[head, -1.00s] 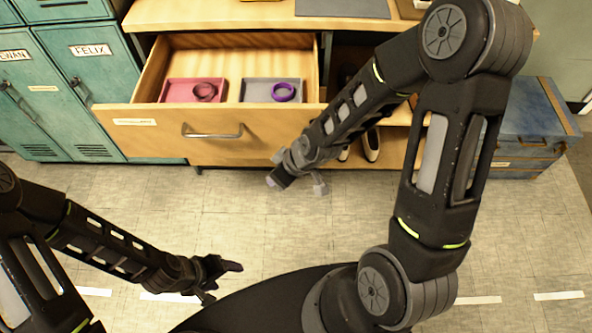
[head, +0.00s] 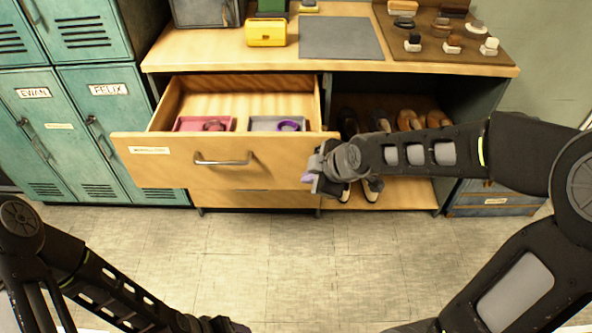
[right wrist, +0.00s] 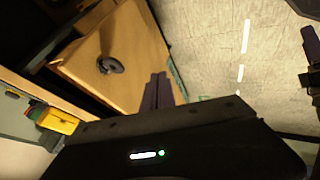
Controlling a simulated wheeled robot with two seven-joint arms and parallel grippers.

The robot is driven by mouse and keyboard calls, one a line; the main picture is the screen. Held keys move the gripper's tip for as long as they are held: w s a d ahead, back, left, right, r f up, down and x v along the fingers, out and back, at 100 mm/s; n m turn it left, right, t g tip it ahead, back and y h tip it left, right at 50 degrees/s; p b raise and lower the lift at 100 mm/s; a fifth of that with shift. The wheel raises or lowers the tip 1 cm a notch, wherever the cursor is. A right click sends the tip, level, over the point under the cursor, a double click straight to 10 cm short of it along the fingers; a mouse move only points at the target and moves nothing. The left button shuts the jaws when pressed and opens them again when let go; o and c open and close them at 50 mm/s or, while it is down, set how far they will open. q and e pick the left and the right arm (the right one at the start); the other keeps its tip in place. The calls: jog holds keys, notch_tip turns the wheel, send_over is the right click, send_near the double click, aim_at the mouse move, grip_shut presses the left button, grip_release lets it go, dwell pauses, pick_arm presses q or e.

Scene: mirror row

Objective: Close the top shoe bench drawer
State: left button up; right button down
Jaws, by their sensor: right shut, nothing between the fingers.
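The top shoe bench drawer (head: 275,172) stands pulled out in the head view, its inside showing. Its front carries a metal bar handle (head: 222,161) and a white label. Inside lie a pink tray (head: 190,124) with a dark ring and a grey tray (head: 262,123) with a purple ring. My right gripper (head: 314,183) is shut and empty at the right end of the drawer front; I cannot tell whether it touches. In the right wrist view its fingers (right wrist: 155,92) overlap the drawer front (right wrist: 130,45). My left gripper (head: 222,325) is partly cut off at the bottom edge.
The bench top holds a yellow box (head: 266,33), a grey mat (head: 340,38) and several brushes. Shoes (head: 410,120) stand on open shelves right of the drawer. Teal lockers (head: 100,120) stand left, a blue chest (head: 490,198) right. The floor in front is clear.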

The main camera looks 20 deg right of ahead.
jog(key=x, duration=0.3)
jog(key=w+x, duration=0.1)
jog(key=x, duration=0.2)
jog(key=w+d+r+x, duration=0.1)
jog(key=x, duration=0.3)
jog(key=shift+d, duration=0.1)
jog(key=shift+w+d, duration=0.1)
jog(key=shift+w, duration=0.5)
jog(key=shift+w, duration=0.1)
